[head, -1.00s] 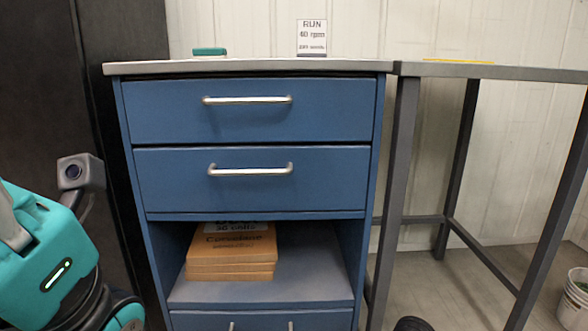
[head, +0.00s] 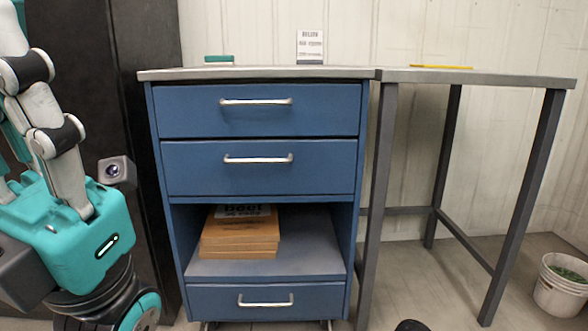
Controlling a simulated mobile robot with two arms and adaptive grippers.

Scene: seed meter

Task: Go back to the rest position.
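Neither of my grippers can be made out in the head view. A small dark rounded shape shows at the bottom edge right of centre, too cut off to identify. In front of me is a blue drawer cabinet (head: 259,168) with a grey top (head: 255,73). Its two upper drawers and its bottom drawer look shut. Stacked brown boxes (head: 240,238) lie on the open shelf.
A grey table (head: 475,77) joins the cabinet on the right, with a yellow strip (head: 441,67) on it. A sign (head: 310,46) and green item (head: 218,59) are on the cabinet. A teal-white machine (head: 88,235) stands left, a white bucket (head: 560,288) right.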

